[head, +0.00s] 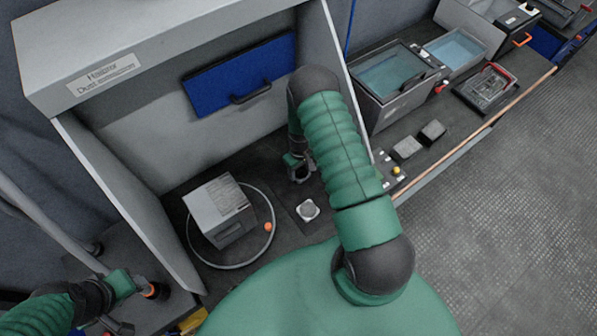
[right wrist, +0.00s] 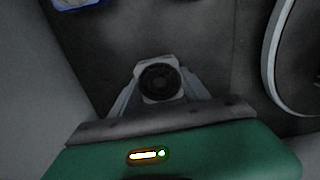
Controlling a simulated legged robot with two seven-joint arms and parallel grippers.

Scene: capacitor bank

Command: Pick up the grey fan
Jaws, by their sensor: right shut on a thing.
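The grey fan (right wrist: 160,82) shows in the right wrist view as a small light grey frame with a dark round centre. My right gripper (right wrist: 160,95) is shut on it, with one finger on each side. In the head view my right gripper (head: 298,172) hangs inside the grey hood, above its dark floor, and the fan is too small there to make out clearly. My left gripper (head: 142,288) is at the lower left, outside the hood's left wall, and its jaws cannot be read.
A grey box (head: 218,207) stands inside a cable loop (head: 231,266) on the hood floor. A small pale round piece (head: 307,209) lies on a dark pad beside it. The hood's side wall (head: 130,200) stands at left. Tanks (head: 392,82) line the bench at right.

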